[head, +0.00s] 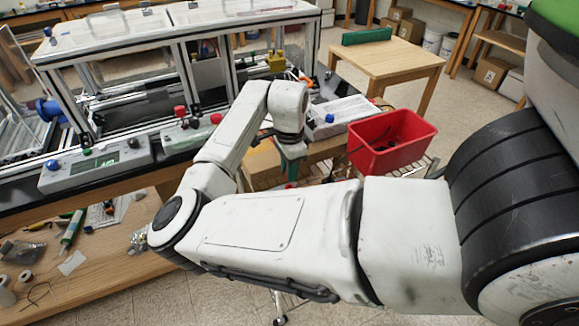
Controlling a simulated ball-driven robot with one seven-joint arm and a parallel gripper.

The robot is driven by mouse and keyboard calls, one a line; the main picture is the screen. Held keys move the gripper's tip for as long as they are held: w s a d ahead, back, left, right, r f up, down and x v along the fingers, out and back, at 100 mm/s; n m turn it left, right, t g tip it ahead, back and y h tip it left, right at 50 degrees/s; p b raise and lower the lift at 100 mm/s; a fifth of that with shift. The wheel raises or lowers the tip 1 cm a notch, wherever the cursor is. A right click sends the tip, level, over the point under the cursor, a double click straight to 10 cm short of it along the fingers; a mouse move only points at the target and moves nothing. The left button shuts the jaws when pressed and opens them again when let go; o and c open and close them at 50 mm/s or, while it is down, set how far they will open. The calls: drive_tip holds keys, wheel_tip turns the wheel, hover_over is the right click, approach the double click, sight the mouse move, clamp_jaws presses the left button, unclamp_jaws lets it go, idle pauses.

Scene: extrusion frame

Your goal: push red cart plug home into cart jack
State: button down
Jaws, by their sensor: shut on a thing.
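An aluminium extrusion frame (180,45) and control boxes (92,170) stand on the bench at left. A wooden table (385,58) stands behind.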

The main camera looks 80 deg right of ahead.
drive_tip(key=shift+f+b, duration=0.9)
drive_tip(key=shift+f, duration=0.45)
drive_tip(key=shift+p, duration=0.6)
idle(1.0)
idle(0.5)
drive_tip(key=c, duration=0.8)
unclamp_jaws()
drive_tip(key=shift+f, duration=0.1)
drive_tip(key=shift+c, duration=0.2)
wheel_tip(320, 180, up, 11)
drive_tip(key=shift+f+b, duration=0.1)
drive_tip(key=shift+b, duration=0.6)
